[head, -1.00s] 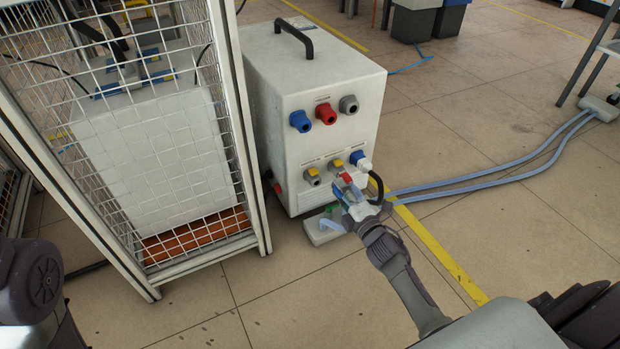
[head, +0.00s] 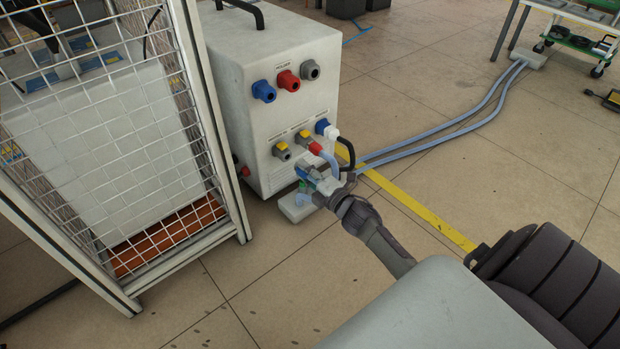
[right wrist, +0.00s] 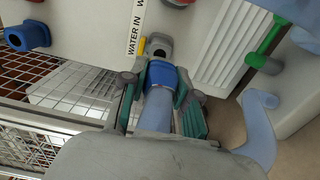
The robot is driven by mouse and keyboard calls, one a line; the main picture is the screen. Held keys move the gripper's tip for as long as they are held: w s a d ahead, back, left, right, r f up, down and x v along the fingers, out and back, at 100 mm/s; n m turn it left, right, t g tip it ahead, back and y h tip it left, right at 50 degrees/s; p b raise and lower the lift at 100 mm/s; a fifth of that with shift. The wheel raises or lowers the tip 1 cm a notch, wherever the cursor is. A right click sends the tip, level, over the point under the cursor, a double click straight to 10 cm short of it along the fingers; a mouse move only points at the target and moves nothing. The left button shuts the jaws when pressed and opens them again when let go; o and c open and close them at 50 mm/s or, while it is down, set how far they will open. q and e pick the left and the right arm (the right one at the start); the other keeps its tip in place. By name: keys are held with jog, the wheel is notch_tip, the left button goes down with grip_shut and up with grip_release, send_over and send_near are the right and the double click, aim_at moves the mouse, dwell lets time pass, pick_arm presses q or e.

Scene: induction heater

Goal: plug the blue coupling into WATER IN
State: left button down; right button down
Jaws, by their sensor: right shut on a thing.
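The blue coupling (right wrist: 160,77) is in my right gripper (right wrist: 160,92), between its two green-padded fingers in the right wrist view. A light blue hose (right wrist: 156,112) runs back from it. A grey socket (right wrist: 158,45) beside the WATER IN label (right wrist: 136,28) is straight ahead of the coupling, very close; I cannot tell whether they touch. In the head view my right gripper (head: 316,181) is low in front of the white heater box (head: 260,95). The grey port with a yellow handle (head: 281,152) is just above and left of it. My left gripper is not in view.
A wire cage (head: 190,120) stands close on the left. Hoses (head: 440,135) cross the floor at right.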

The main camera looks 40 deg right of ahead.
jog(key=shift+w+a+b, duration=0.15)
jog(key=shift+w+b, duration=0.4)
jog(key=shift+w, duration=1.2)
dwell(0.5)
jog(key=shift+w, duration=0.6)
dwell(0.3)
jog(key=c, duration=0.8)
grip_release()
jog(key=shift+s, duration=0.1)
